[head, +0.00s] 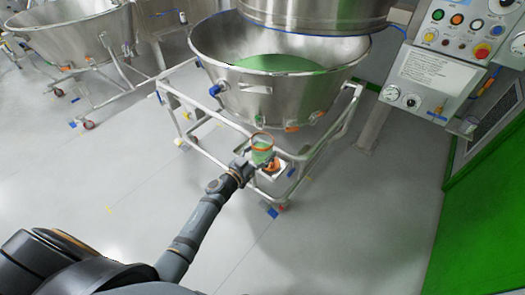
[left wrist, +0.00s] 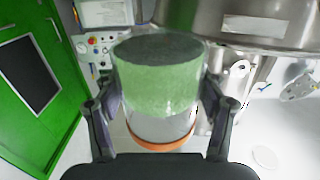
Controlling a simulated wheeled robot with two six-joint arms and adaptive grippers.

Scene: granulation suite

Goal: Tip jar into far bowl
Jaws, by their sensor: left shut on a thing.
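My left gripper (head: 257,161) is shut on a clear jar (head: 262,146) with an orange rim and green powder inside. The jar looks upright in the head view, in front of the nearer steel bowl and below its rim. In the left wrist view the jar (left wrist: 158,85) sits between both fingers, with the green powder at the top of the picture and the orange ring at the bottom. The nearer bowl (head: 270,98) holds green powder. Another steel bowl (head: 85,42) stands at the upper left; its visible inside looks bare. My right gripper is not in view.
A tubular wheeled frame (head: 335,140) carries the nearer bowl, under a steel machine body (head: 305,14). A control panel (head: 455,60) and green door (head: 485,185) are at the right. A small pale tray (head: 266,180) lies below the jar. The front floor is clear.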

